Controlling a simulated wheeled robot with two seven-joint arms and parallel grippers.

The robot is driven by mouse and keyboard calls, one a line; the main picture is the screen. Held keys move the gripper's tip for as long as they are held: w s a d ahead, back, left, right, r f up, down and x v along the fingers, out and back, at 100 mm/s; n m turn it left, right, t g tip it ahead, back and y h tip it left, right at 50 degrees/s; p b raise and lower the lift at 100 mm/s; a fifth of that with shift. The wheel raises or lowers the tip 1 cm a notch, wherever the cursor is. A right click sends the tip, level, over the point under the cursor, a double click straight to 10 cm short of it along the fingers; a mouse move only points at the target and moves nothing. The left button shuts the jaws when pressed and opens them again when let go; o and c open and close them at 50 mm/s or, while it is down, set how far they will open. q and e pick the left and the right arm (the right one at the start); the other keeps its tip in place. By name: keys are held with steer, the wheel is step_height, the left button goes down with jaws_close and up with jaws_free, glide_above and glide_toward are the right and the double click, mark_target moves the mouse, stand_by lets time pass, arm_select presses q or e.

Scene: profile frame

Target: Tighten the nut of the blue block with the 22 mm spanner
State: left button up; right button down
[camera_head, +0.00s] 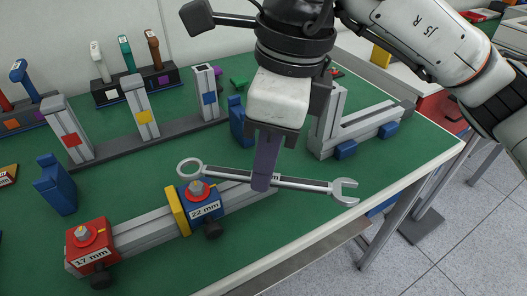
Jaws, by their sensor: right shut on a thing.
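My right gripper (264,165) is shut on the middle of a silver spanner (302,183), with its fingers pointing down. The spanner's ring end (190,168) is at the left, close to the nut (197,189) on the blue block (203,208) labelled 22 mm. In the picture the ring lies just behind and above the nut; I cannot tell whether they touch. The open jaw end (345,191) points right. The fingers hide most of the spanner's own label. The blue block sits on a grey profile bar (143,232), beside a yellow plate. My left gripper is out of view.
A red block (90,247) labelled 17 mm sits at the bar's left end. Behind stand a frame with coloured tags (140,108) and a rack of coloured handles (135,88). A grey profile assembly (365,127) lies at the right. The green table's front right is clear.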

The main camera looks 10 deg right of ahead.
steer(key=shift+f+b, duration=0.35)
steer(key=shift+f, duration=0.55)
steer(key=shift+b, duration=0.35)
stand_by(0.8)
steer(key=shift+f+b, duration=0.6)
steer(key=shift+b, duration=0.1)
steer(key=shift+f+b, duration=0.75)
steer(key=shift+f, duration=0.1)
stand_by(0.3)
